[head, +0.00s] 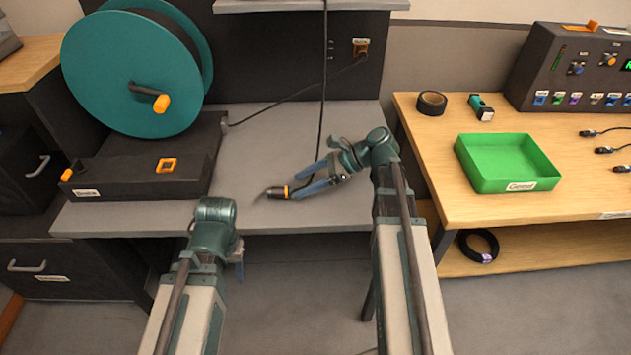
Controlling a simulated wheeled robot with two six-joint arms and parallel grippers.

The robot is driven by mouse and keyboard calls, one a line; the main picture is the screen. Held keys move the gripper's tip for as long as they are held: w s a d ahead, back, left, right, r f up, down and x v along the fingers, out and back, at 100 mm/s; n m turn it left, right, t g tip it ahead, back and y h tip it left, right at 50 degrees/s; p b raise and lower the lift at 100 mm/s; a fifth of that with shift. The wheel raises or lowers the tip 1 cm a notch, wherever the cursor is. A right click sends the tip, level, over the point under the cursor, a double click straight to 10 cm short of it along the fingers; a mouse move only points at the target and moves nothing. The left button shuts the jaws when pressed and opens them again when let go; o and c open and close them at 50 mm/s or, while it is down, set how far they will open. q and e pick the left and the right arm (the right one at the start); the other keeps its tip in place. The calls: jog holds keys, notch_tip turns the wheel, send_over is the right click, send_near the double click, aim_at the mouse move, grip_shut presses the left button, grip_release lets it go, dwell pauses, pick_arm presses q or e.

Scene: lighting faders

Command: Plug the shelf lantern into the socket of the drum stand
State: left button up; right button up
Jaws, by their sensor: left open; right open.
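The drum stand (140,178) is a dark box on the left of the grey bench, below a large teal cable drum (120,75). An orange-framed socket (167,165) is on its top. A black plug (278,192) with an orange ring lies on the bench, right of the stand. A dark cable (322,110) hangs from the shelf above toward it; the lantern itself is not in view. My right gripper (301,182) is open, its blue fingers at the plug's rear end; contact is unclear. My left gripper (240,268) is open, low before the bench edge, its fingers mostly hidden.
A shelf (265,6) overhangs the bench (255,218). A second cable runs from the stand to a wall outlet (361,47). The wooden table (430,150) at right holds a green tray (510,185), black tape (432,103) and a control desk (575,75).

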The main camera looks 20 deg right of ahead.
aim_at(290, 188)
jog(key=shift+b+x, duration=0.9)
jog(key=shift+x, duration=1.3)
jog(key=shift+c, duration=0.3)
grip_shut()
jog(key=shift+r+p, duration=2.55)
notch_tip(290, 188, up, 12)
jog(key=p, duration=1.2)
